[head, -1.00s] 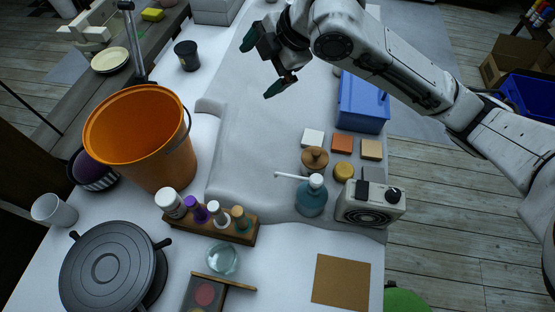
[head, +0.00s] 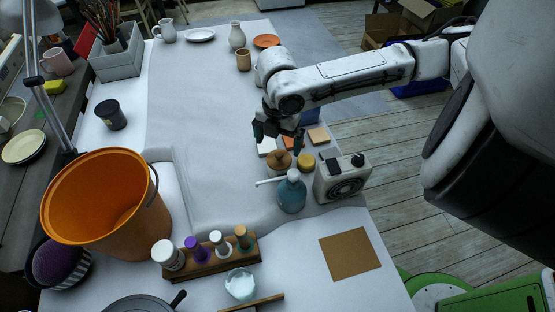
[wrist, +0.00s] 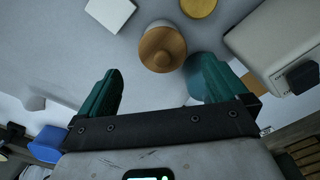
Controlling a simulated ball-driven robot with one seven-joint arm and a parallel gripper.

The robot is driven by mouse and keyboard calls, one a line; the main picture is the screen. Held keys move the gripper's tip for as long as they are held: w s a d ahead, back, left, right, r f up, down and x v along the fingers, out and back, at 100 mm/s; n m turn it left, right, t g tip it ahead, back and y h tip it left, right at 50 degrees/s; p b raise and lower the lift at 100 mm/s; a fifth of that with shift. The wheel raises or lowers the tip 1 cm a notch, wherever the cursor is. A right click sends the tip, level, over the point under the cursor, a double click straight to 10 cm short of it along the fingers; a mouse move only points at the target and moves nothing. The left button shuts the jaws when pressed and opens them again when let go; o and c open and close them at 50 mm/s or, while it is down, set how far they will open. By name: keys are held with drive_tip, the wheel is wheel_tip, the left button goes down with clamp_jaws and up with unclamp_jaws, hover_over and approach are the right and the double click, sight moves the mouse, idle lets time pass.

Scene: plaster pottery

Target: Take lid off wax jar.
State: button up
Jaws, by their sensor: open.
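The wax jar, a small round jar with a knobbed wooden lid (head: 278,158), stands on the grey cloth-like surface behind the teal pump bottle. In the wrist view the brown lid (wrist: 162,50) sits on the jar, whose pale side (wrist: 160,24) shows beyond it. My gripper (head: 278,136) is open and empty, just behind and above the jar in the head view. In the wrist view its two teal fingers (wrist: 160,82) are spread wide, with the lid beyond and between their tips, nearer the right finger. No contact shows.
The teal pump bottle (head: 292,194) and a beige box with a dial (head: 343,180) stand close by. A yellow round piece (head: 306,161) and a white tile (head: 266,146) lie beside the jar. An orange bucket (head: 100,205) stands left. The surface between is clear.

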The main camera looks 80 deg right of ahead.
sight(279, 153)
drive_tip(key=shift+s+a+f+p, duration=0.1)
drive_tip(key=shift+f+p, duration=0.05)
drive_tip(key=shift+f, duration=1.3)
drive_tip(key=shift+s+a+f+p, duration=0.1)
drive_tip(key=shift+f+p, duration=0.05)
drive_tip(key=shift+f, duration=1.25)
drive_tip(key=shift+c, duration=0.4)
drive_tip(key=c, duration=0.9)
drive_tip(key=shift+c, duration=0.2)
drive_tip(key=shift+d+r, duration=0.1)
drive_tip(key=shift+r, duration=0.05)
